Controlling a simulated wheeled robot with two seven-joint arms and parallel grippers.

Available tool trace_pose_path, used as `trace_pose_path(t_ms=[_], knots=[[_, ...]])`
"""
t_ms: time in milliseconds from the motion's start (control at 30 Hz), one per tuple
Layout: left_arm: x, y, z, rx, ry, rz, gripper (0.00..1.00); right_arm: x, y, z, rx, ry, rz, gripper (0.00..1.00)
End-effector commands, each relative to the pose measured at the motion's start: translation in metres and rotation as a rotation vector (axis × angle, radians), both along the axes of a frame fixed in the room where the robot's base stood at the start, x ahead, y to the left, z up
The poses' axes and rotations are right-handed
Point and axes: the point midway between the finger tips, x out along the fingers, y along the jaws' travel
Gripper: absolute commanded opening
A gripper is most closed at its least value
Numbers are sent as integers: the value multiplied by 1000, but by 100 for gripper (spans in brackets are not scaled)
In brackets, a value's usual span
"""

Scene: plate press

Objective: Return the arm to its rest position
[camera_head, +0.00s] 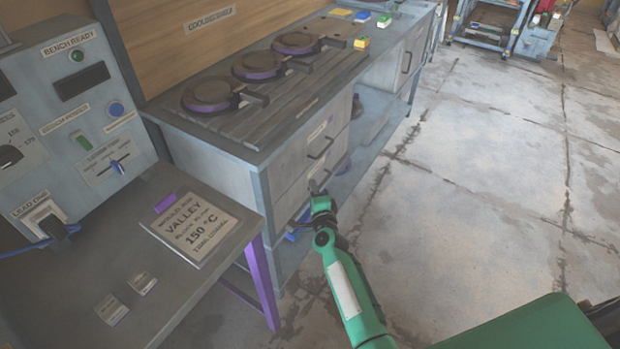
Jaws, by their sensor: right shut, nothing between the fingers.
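My right gripper (318,189) is shut and empty at the end of my green right arm (344,285). The arm reaches forward from the bottom of the view. The gripper is in front of the drawer unit (290,185), below a dark drawer handle (321,149). I cannot tell whether its tip touches the unit. My left gripper does not show.
Round dark moulds (210,94) with handles lie on the slatted bench top. The concrete floor (470,210) at right is clear. A cart (490,25) stands far back.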

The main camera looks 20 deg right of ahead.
Motion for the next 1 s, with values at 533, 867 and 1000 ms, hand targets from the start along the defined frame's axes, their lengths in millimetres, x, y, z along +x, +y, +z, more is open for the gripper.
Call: trace_pose_path(t_ms=[533, 867, 1000], knots=[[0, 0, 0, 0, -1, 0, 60, -39, 3, 0, -1, 0, 0, 0], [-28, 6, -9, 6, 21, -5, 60, -91, 26, -116, -311, 276, 154, 0], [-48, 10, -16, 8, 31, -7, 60, -155, 35, -203, -551, 472, 312, 0]])
